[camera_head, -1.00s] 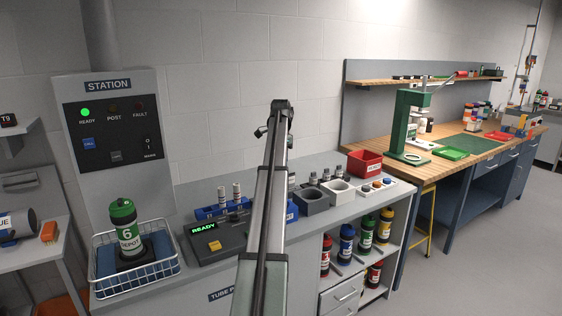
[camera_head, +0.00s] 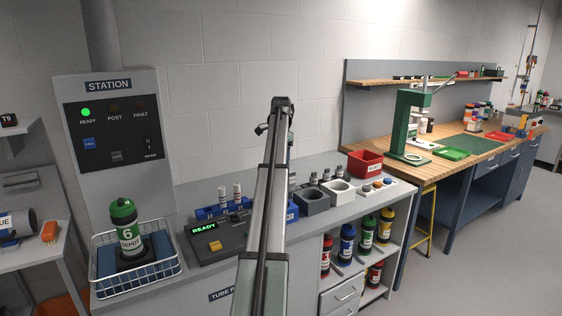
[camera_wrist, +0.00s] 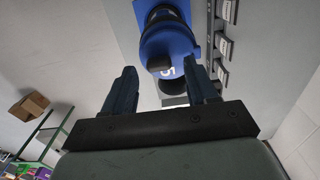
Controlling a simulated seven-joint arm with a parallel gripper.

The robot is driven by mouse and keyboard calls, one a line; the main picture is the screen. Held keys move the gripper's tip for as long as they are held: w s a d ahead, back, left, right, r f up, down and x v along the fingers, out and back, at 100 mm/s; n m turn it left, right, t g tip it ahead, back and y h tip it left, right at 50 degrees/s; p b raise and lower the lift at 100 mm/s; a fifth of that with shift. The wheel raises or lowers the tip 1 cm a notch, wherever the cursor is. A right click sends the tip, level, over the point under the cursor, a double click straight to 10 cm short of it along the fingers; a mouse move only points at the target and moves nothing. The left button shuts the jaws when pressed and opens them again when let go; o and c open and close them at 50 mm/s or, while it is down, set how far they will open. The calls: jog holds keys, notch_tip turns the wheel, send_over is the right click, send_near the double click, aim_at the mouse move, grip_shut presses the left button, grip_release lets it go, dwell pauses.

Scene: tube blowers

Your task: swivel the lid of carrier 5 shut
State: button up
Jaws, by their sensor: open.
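A blue carrier (camera_wrist: 168,38) shows at the top middle of the wrist view, with a dark round part above it and a dark tab at its near end. White characters on it include what looks like a 5, but they are partly cut off by my right finger. I cannot tell how far its lid is swivelled. My gripper (camera_wrist: 160,68) is open, one finger on each side of the carrier's near end; I cannot tell whether they touch it. In the head view my arm hides the gripper and this carrier.
In the head view, a green carrier marked 6 (camera_head: 125,228) stands in a wire basket (camera_head: 165,270). The station panel (camera_head: 112,125) shows a green READY light. Several carriers fill the shelf below the counter.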

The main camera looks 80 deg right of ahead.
notch_tip(320, 180, up, 6)
jog(key=shift+r, duration=0.2)
dwell(0.6)
